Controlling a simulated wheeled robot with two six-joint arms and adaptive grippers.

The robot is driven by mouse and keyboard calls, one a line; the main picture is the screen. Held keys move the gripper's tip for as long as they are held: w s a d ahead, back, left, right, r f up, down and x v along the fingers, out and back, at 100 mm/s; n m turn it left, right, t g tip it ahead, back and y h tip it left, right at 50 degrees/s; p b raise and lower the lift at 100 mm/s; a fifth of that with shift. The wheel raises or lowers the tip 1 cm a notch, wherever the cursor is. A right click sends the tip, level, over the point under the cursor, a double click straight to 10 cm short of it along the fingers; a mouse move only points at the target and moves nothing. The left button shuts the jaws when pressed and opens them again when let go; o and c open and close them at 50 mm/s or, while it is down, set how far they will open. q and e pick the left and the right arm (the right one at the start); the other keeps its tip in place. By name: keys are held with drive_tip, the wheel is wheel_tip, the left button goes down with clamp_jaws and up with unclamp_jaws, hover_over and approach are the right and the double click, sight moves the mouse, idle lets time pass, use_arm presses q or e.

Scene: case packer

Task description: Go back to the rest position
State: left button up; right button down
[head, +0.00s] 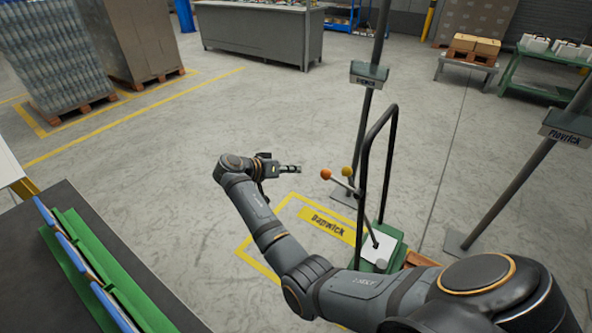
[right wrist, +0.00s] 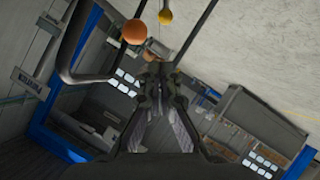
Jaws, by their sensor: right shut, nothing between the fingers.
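My right gripper (head: 291,169) is at the end of my right arm, which reaches from the lower right to the middle of the head view. It is shut and empty, held in the air just left of the orange ball (head: 326,174) on a lever. The right wrist view shows its fingers (right wrist: 152,88) together, with the orange ball (right wrist: 134,31) and a yellow ball (right wrist: 165,17) above them. My left gripper is not in the head view.
A green cart (head: 393,240) with a tall black handle stands right of the gripper, beside a yellow floor label (head: 328,222). Posts with signs (head: 369,74) rise behind. A dark table with green and blue pieces (head: 85,262) is lower left. Open floor lies ahead.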

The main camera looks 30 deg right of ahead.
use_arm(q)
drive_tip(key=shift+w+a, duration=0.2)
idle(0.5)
use_arm(e)
drive_tip(key=s+a+f+n+t+y+p, duration=0.1)
drive_tip(key=s+f+n+y+p, duration=0.2)
drive_tip(key=f, duration=0.8)
drive_tip(key=s+a+f+n+y, duration=0.1)
drive_tip(key=s+a+f+n, duration=0.3)
drive_tip(key=f, duration=0.6)
drive_tip(key=s+d+f+n+t+y+p, duration=0.15)
drive_tip(key=s+f, duration=0.35)
drive_tip(key=f, duration=0.6)
drive_tip(key=s+a+f+n+g+y+p, duration=0.15)
drive_tip(key=s+f, duration=0.35)
drive_tip(key=s, duration=0.5)
drive_tip(key=s+a+f+n+y+p, duration=0.1)
drive_tip(key=s+a+f+y+p, duration=0.15)
drive_tip(key=s+f, duration=0.5)
use_arm(q)
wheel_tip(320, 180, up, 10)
drive_tip(key=p, duration=0.1)
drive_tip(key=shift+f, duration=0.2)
use_arm(e)
drive_tip(key=s+d+y, duration=0.1)
drive_tip(key=s+y, duration=0.1)
drive_tip(key=s, duration=1.7)
drive_tip(key=shift+d+f+m+g, duration=0.25)
drive_tip(key=shift+f+m+g, duration=0.05)
drive_tip(key=shift+f, duration=0.1)
